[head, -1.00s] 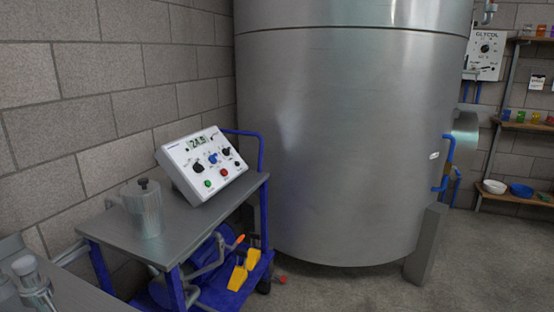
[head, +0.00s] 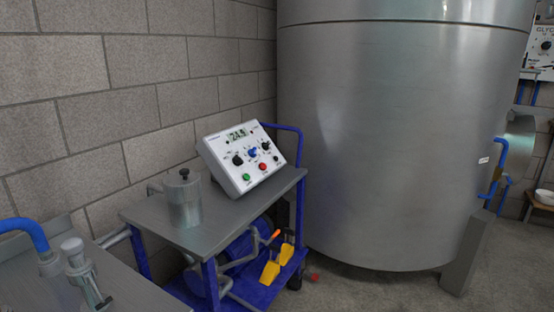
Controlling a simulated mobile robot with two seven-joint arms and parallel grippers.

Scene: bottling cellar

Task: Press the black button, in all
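A white control box (head: 244,158) with a sloped front stands on the steel top of a blue-framed cart, left of centre in the head view. Its display reads about 24.9. Below the display are two black knobs (head: 238,160) with a blue knob (head: 253,153) between them. Along the lower edge are a green button (head: 246,177), a red button (head: 263,166) and a small dark spot (head: 276,158) at the right that looks like a black button. Neither of my grippers is in view.
The cart's top (head: 222,220) also carries a steel canister (head: 184,202). A large steel tank (head: 395,140) stands right of the cart. A steel bench (head: 130,294) with a fitting is at the lower left. A block wall (head: 110,100) is behind. Floor shows at lower right.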

